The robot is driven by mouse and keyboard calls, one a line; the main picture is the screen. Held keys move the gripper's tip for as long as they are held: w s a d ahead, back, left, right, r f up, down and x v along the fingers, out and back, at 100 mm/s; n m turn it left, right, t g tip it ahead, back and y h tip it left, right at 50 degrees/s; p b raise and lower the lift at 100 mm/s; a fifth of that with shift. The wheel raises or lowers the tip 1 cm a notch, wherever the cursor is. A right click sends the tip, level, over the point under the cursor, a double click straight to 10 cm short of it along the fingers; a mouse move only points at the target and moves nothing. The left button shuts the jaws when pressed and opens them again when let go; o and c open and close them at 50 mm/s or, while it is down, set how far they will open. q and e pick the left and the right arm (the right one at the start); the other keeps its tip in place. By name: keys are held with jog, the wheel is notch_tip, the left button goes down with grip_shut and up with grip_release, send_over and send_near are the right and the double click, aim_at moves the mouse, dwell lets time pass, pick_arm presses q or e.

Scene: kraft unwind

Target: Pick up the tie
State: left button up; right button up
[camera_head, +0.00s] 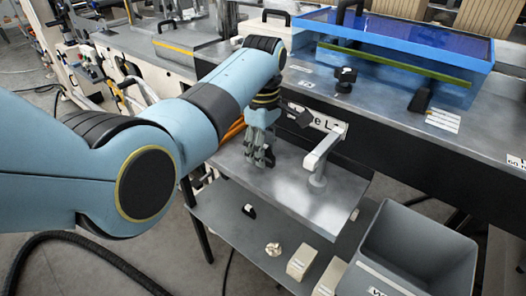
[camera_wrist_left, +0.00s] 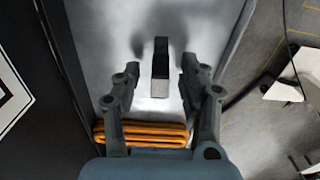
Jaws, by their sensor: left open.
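An orange looped bundle (camera_wrist_left: 142,134), which may be the tie, lies across the near end of the grey shelf in the left wrist view. Part of it shows behind my arm in the head view (camera_head: 235,129). My left gripper (camera_head: 260,160) points down over the shelf, to the right of the bundle. In the left wrist view its fingers (camera_wrist_left: 157,88) are spread apart. A narrow block (camera_wrist_left: 160,70), dark with a pale end, shows between and beyond the fingertips; I cannot tell its contact with them. My right gripper is not in view.
A silver post with a side arm (camera_head: 318,165) stands on the shelf (camera_head: 285,200) right of the gripper. A grey bin (camera_head: 420,245) is at lower right. A blue see-through cover (camera_head: 400,45) is behind. A lower shelf (camera_head: 240,235) holds small items.

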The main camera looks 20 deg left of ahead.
pick_arm(q)
jog(key=c, duration=0.7)
jog(key=shift+r, duration=0.15)
